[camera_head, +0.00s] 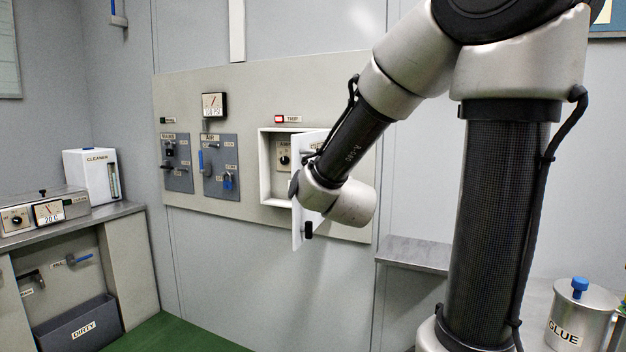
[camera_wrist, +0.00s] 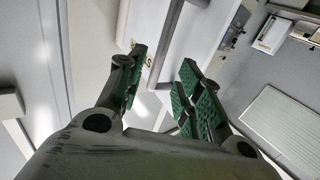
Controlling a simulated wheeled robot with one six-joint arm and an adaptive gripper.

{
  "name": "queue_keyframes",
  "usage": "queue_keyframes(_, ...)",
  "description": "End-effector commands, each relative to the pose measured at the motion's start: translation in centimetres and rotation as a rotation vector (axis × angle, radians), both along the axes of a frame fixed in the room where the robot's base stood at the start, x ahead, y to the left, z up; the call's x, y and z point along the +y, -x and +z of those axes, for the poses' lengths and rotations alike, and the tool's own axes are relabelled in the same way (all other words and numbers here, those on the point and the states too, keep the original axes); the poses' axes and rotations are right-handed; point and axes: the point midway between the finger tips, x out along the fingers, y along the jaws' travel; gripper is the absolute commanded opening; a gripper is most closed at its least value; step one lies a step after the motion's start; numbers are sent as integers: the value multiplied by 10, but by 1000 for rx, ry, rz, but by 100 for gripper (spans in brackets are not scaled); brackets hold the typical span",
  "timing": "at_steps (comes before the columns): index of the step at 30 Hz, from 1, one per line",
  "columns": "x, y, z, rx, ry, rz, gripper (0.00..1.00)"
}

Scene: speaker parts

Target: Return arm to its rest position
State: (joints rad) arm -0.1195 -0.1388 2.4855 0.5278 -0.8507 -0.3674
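My arm (camera_head: 346,146) reaches from the right side of the head view to the wall panel, its wrist in front of an open white cabinet door (camera_head: 298,226). The head view does not show my fingers clearly; the wrist and door hide them. In the wrist view my gripper (camera_wrist: 164,88) has its two green-padded fingers apart. A grey bar (camera_wrist: 170,38) runs between and beyond the fingers, in front of a white surface (camera_wrist: 205,28) with partly hidden lettering. I cannot tell whether the bar touches a finger.
The cabinet (camera_head: 265,188) is set in a beige wall panel (camera_head: 245,88) with switch plates. A grey ledge (camera_head: 414,252) is below right, and a glue pot (camera_head: 580,315) stands at the right. A counter with a meter box (camera_head: 45,208) and a cleaner container (camera_head: 88,178) is at the left.

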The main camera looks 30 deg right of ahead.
Motion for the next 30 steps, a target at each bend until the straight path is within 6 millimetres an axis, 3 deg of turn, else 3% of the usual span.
queue_keyframes(8,3,-1,-7,25,-27,12,35)
queue_keyframes(11,17,-2,-36,138,-83,69,35)
queue_keyframes(14,43,7,-85,356,-151,170,35)
queue_keyframes(18,74,59,-133,699,-222,299,35)
queue_keyframes(21,79,114,-147,924,-241,341,35)
queue_keyframes(27,52,232,-137,1263,-208,305,35)
queue_keyframes(30,36,270,-123,1312,-180,266,35)
